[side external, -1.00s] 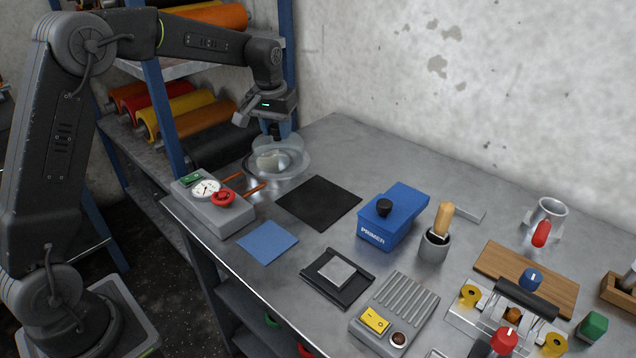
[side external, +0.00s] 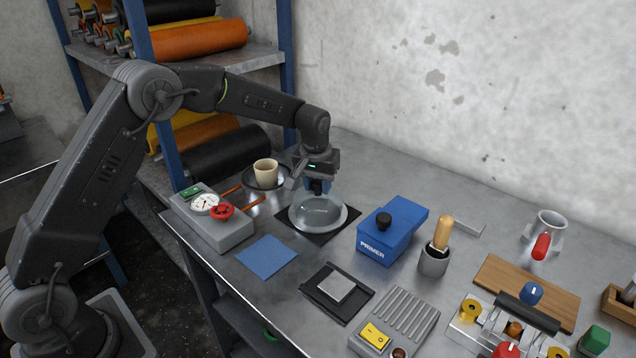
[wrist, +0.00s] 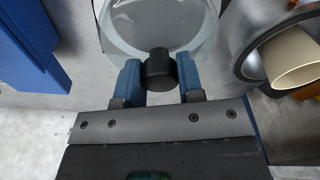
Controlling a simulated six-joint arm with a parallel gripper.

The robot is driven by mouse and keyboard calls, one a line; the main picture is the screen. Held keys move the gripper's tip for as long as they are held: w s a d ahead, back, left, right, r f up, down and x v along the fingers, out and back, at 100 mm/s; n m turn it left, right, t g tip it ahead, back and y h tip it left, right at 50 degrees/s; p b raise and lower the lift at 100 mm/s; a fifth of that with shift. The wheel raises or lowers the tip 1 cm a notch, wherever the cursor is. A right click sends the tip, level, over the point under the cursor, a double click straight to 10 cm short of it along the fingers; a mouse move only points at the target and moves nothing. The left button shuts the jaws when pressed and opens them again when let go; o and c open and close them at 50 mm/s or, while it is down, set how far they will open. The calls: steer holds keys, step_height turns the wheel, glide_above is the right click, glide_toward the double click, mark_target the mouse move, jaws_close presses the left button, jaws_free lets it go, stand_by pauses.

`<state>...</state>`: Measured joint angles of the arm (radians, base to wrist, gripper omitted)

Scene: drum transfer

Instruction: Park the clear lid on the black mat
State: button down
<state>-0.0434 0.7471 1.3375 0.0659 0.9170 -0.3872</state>
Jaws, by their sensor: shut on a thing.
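The clear lid (side external: 318,213) is a transparent dome with a pale rim. It is over the black mat (side external: 290,228), and the mat's corners show around it. I cannot tell whether the rim touches the mat. My gripper (side external: 318,186) is above the lid. In the wrist view its blue fingers (wrist: 158,80) are shut on the lid's black knob (wrist: 157,67). The lid's clear dome (wrist: 155,22) shows just beyond the knob. The knob is mostly hidden by the fingers in the side view.
A dark round pan (side external: 252,181) holding a beige cup (side external: 265,171) stands behind left of the mat. The blue PRIMER box (side external: 378,238) is close on the right. A gauge box (side external: 212,222) and blue cloth (side external: 267,253) are on the left.

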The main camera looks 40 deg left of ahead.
steer(key=shift+f, duration=0.1)
steer(key=c, duration=0.8)
jaws_free()
steer(key=shift+o, duration=0.2)
